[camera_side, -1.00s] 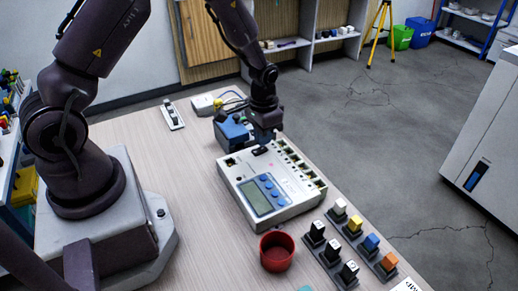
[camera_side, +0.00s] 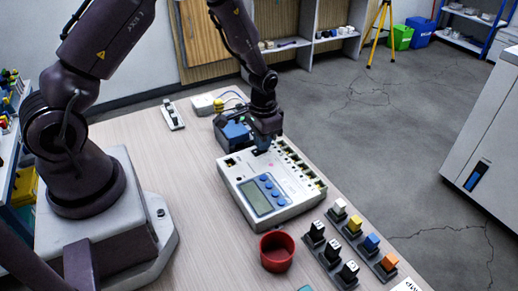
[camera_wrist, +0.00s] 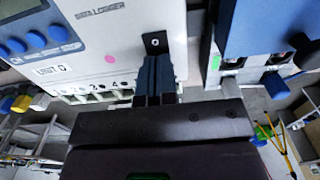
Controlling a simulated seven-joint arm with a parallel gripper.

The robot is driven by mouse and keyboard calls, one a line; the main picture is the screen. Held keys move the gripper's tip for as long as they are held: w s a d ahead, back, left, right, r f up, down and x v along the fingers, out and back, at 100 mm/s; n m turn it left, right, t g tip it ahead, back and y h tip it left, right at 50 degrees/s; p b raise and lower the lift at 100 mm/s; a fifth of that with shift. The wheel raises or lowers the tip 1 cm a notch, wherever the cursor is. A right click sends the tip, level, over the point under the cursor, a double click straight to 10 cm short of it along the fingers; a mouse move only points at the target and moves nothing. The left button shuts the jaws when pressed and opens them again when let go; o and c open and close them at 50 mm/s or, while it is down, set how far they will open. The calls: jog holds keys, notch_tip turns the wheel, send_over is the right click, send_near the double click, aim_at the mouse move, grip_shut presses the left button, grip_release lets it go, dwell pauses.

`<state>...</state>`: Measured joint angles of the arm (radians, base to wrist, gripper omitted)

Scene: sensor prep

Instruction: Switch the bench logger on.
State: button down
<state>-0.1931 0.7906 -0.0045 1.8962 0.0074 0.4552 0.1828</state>
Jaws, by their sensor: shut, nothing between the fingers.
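The bench logger (camera_side: 284,206) is a pale box with a grey screen, blue buttons and a row of ports, lying on the table. In the wrist view its face (camera_wrist: 105,50) carries the words "DATA LOGGER". A black switch plate (camera_wrist: 155,42) marked "O" sits near the logger's edge. My gripper (camera_wrist: 154,62) is shut and empty, its fingertips right at the lower edge of that plate; I cannot tell whether they touch it. In the side view my gripper (camera_side: 263,150) is over the far end of the logger and hides the switch.
A blue device (camera_side: 235,132) stands close behind the logger, also at the right of the wrist view (camera_wrist: 265,30). A red cup (camera_side: 276,251) and racks of coloured plugs (camera_side: 354,228) are at the front.

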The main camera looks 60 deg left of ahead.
jog(key=shift+f, duration=0.25)
jog(key=shift+r, duration=3.55)
jog(key=s, duration=0.1)
jog(key=s+g, duration=0.1)
jog(key=shift+s+d+n, duration=0.25)
jog(key=shift+s+n, duration=0.05)
notch_tip(320, 180, up, 13)
jog(key=t, duration=0.2)
send_over(255, 154)
jog(key=s+d, duration=0.3)
jog(key=s, duration=0.4)
jog(key=s+d+r+t, duration=0.3)
jog(key=s+r+t, duration=0.1)
jog(key=s+r, duration=0.5)
jog(key=shift+d+r+t, duration=0.3)
jog(key=shift+d+r, duration=0.05)
jog(key=shift+r, duration=0.25)
